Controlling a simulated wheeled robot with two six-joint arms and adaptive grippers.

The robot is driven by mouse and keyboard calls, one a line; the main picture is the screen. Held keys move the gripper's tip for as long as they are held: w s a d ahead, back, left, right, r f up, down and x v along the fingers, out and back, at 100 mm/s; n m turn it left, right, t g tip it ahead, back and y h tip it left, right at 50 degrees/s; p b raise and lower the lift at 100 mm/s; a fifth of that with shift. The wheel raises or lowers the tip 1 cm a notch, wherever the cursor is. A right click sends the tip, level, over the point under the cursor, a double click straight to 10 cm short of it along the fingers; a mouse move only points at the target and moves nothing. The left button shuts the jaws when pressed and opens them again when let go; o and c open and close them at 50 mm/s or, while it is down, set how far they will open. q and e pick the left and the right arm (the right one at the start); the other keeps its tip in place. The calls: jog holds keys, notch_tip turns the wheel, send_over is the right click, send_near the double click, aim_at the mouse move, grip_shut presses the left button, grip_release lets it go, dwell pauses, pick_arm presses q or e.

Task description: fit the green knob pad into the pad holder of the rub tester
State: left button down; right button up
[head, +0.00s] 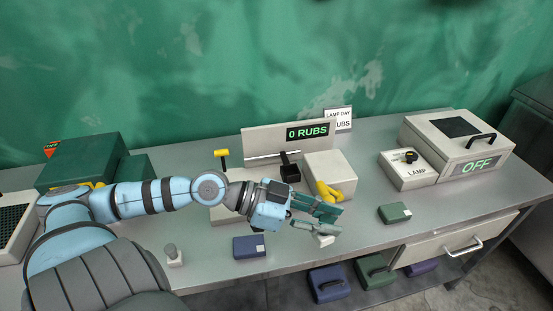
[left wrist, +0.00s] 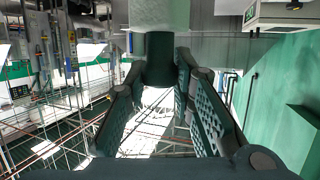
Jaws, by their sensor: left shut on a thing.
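The green knob pad, a pale block with a dark green round knob, shows in the left wrist view (left wrist: 160,55) with the knob between my fingertips. My left gripper (left wrist: 160,75) is shut on that knob. In the head view the gripper (head: 318,218) is in front of the rub tester, near the table's front edge, and the pad is mostly hidden by the fingers. The rub tester (head: 330,165) has a "0 RUBS" display (head: 307,132) and a black part (head: 289,170) on a rod, which looks like the pad holder. The held pad is apart from it. My right gripper is not in view.
A blue block (head: 249,247) and a small knobbed pale block (head: 173,256) stand at the front. A green block (head: 394,212) lies to the right. A lamp control box (head: 407,172) and a case marked "OFF" (head: 460,150) stand further right. Yellow handles project from the tester.

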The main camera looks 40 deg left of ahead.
pick_arm(q)
jog(key=w+a+r+n+t+y+b, duration=0.2)
jog(key=w+a+r+n+y, duration=0.2)
jog(key=w+a+n+y, duration=0.6)
jog(key=w+a+r+n+t+y+b, duration=0.1)
jog(key=w+a+r+n+t+y, duration=0.3)
jog(key=w+a+y, duration=0.7)
jog(key=s+f+h+b, duration=0.1)
jog(key=f, duration=0.5)
jog(key=s+a+f+n+g+h+b, duration=0.1)
jog(key=f, duration=0.5)
jog(key=s+a+f+h+b, duration=0.1)
jog(key=f, duration=0.5)
jog(key=shift+a+f+n, duration=0.1)
jog(key=shift+f+n, duration=0.2)
jog(key=c, duration=1.4)
grip_release()
jog(key=shift+o, duration=0.2)
jog(key=shift+r, duration=0.1)
jog(key=p+v, duration=0.1)
jog(key=v, duration=1)
jog(key=shift+s+r, duration=0.3)
